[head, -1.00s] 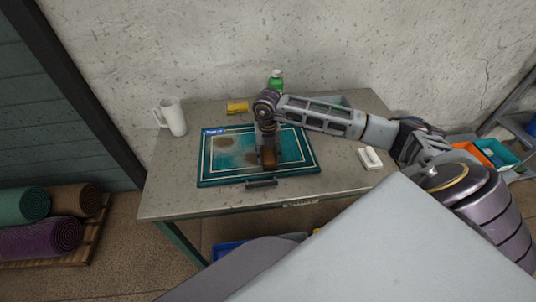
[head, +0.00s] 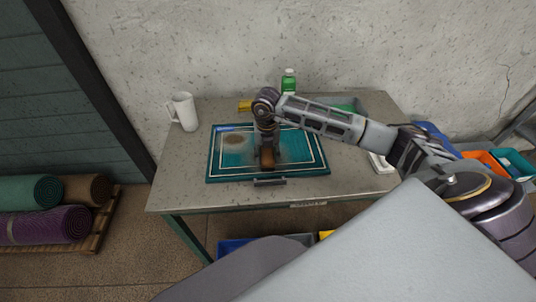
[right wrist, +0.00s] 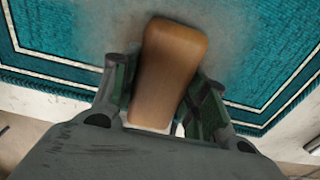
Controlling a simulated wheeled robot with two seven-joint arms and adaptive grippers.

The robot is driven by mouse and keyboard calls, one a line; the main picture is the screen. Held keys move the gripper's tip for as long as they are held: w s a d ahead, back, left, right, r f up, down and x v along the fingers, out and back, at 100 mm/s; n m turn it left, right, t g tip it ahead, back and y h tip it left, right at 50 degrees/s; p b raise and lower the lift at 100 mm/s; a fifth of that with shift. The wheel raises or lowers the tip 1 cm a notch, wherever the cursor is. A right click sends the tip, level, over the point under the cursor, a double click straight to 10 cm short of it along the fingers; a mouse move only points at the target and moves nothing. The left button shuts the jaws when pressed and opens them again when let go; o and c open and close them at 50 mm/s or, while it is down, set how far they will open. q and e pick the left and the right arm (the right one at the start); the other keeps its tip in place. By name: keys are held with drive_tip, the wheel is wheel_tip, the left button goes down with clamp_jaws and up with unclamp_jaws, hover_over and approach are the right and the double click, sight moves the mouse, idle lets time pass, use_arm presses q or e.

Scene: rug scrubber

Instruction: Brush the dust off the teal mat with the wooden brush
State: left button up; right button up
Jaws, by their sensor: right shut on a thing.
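The teal mat (head: 310,172) with white border lines lies flat on the table. A brown dust patch (head: 232,139) shows on its upper left, with a greyish smear around it. The wooden brush (head: 267,160) is over the middle of the mat. My right gripper (head: 267,146) points down and is shut on the brush. In the right wrist view, the brush's brown wooden back (right wrist: 170,65) sits between both fingers, with greyish mat beyond it. The bristles are hidden, so contact with the mat cannot be told. My left gripper is not in view.
A white mug (head: 184,111) stands left of the mat. A green bottle (head: 289,82) and a yellow item (head: 245,106) are behind it. A white object (head: 380,163) lies to the right, partly behind my arm. The table's left front (head: 180,190) is bare.

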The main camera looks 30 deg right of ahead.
drive_tip(key=shift+w+a, duration=0.25)
drive_tip(key=shift+a, duration=0.3)
drive_tip(key=shift+w+a, duration=0.2)
drive_tip(key=shift+a, duration=0.3)
drive_tip(key=shift+w+a, duration=0.5)
drive_tip(key=shift+a, duration=0.3)
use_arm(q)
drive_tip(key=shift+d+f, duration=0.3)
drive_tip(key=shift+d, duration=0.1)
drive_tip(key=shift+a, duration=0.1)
use_arm(e)
drive_tip(key=shift+d+r, duration=0.1)
drive_tip(key=shift+d, duration=0.15)
drive_tip(key=shift+s+d+b, duration=0.15)
drive_tip(key=shift+s+d, duration=0.15)
drive_tip(key=shift+d, duration=0.2)
drive_tip(key=shift+s+d+b, duration=0.15)
drive_tip(key=shift+s+d, duration=0.1)
drive_tip(key=shift+d, duration=0.25)
drive_tip(key=shift+s+d+f, duration=0.25)
drive_tip(key=shift+s+d, duration=0.15)
drive_tip(key=shift+d, duration=0.25)
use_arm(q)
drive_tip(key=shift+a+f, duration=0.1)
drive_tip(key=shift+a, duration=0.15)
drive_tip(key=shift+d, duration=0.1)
